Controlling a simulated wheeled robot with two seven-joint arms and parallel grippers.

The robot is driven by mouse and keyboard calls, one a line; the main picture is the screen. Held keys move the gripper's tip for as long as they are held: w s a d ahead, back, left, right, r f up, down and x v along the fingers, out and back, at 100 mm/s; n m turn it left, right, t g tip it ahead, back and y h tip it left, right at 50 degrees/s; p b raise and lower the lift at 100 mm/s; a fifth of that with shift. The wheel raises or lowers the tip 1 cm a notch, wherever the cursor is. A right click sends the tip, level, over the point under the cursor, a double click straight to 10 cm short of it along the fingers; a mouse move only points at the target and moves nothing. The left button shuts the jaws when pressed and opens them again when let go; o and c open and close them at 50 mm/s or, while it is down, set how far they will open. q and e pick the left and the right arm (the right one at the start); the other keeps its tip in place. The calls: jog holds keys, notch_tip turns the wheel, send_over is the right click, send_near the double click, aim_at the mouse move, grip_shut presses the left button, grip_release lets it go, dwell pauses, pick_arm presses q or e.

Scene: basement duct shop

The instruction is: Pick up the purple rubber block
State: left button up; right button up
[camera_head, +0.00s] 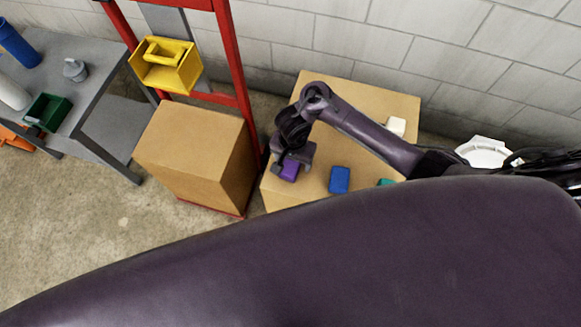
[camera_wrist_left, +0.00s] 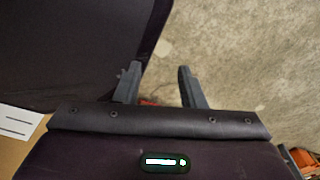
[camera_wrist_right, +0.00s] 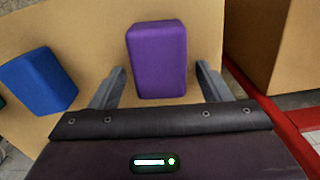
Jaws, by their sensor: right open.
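The purple rubber block (camera_wrist_right: 157,60) lies on top of a cardboard box (camera_head: 310,92). In the right wrist view it sits ahead of and between the two spread fingers of my right gripper (camera_wrist_right: 158,85), with space at each side. In the head view the purple block (camera_head: 290,169) is partly covered by my right gripper (camera_head: 289,173), which is above it. I cannot tell how far the fingertips are above the box top. My left gripper (camera_wrist_left: 157,80) is open and empty over the concrete floor; it does not show in the head view.
A blue block (camera_head: 339,180) lies right of the purple one, with a teal item (camera_head: 385,182) and a white block (camera_head: 396,126) on the same box. A second cardboard box (camera_head: 190,145) stands left on a red hand truck (camera_head: 238,60) holding a yellow bin (camera_head: 166,65). A grey table (camera_head: 95,75) is far left.

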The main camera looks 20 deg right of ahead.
jog(key=c, duration=1.1)
jog(key=shift+o, duration=0.2)
jog(key=shift+r, duration=0.2)
